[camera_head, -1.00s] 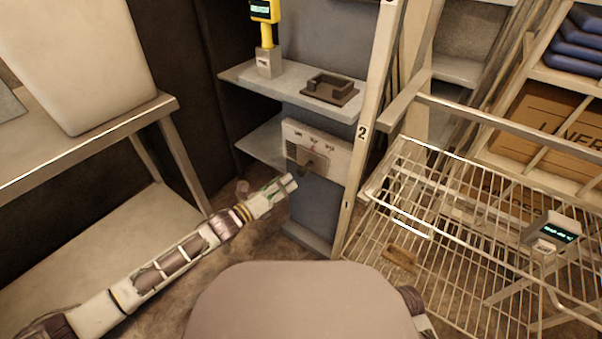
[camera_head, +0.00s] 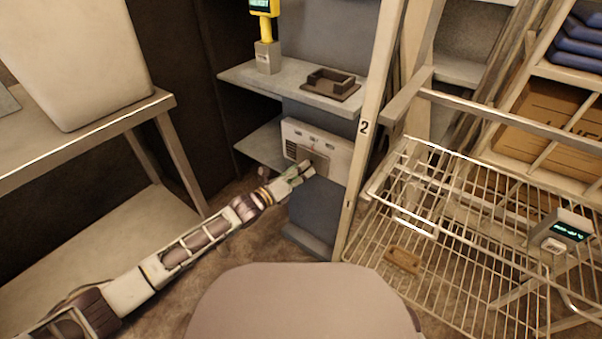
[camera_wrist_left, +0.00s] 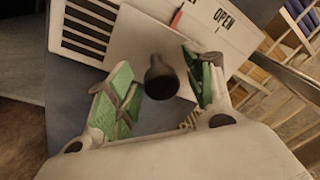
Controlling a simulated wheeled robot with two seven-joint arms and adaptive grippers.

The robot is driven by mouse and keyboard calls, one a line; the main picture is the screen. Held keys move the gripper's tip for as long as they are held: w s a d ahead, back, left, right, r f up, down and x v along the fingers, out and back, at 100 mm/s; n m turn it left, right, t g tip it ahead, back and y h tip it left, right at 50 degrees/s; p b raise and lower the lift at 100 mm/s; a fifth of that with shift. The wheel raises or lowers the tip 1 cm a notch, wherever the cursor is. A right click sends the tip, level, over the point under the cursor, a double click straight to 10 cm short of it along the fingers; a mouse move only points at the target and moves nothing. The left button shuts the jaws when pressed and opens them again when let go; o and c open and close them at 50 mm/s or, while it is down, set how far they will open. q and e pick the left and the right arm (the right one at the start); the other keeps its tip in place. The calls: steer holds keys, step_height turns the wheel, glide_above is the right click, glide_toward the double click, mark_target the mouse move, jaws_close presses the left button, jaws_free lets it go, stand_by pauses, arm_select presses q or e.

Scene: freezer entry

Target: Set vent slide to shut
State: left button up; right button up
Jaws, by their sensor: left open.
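The vent panel (camera_head: 330,150) is a pale plate with dark slots, mounted below the shelf in the head view. In the left wrist view the vent panel (camera_wrist_left: 150,14) shows its slots at left, the word OPEN at upper right and a red pointer mark (camera_wrist_left: 177,18) left of that word. The slide's dark knob (camera_wrist_left: 160,78) stands out from a plain plate. My left gripper (camera_head: 308,170) is at the panel. In the wrist view its green-padded fingers (camera_wrist_left: 160,92) are open on either side of the knob, with gaps visible. My right gripper is not seen.
Above the panel, a shelf (camera_head: 235,74) holds a yellow handheld device (camera_head: 266,30) and a dark tray (camera_head: 331,84). A wire cart (camera_head: 450,205) stands at right, with a post (camera_head: 362,140) beside the panel. A table (camera_head: 90,137) is at left.

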mark_target(298, 155)
arm_select(q)
steer(key=shift+w+d, duration=0.2)
jaws_close()
steer(key=shift+w+a, duration=0.65)
steer(key=shift+a, duration=0.25)
steer(key=shift+w+a, duration=0.6)
steer(key=shift+a, duration=0.25)
steer(key=shift+w+a, duration=0.65)
steer(key=shift+a, duration=0.25)
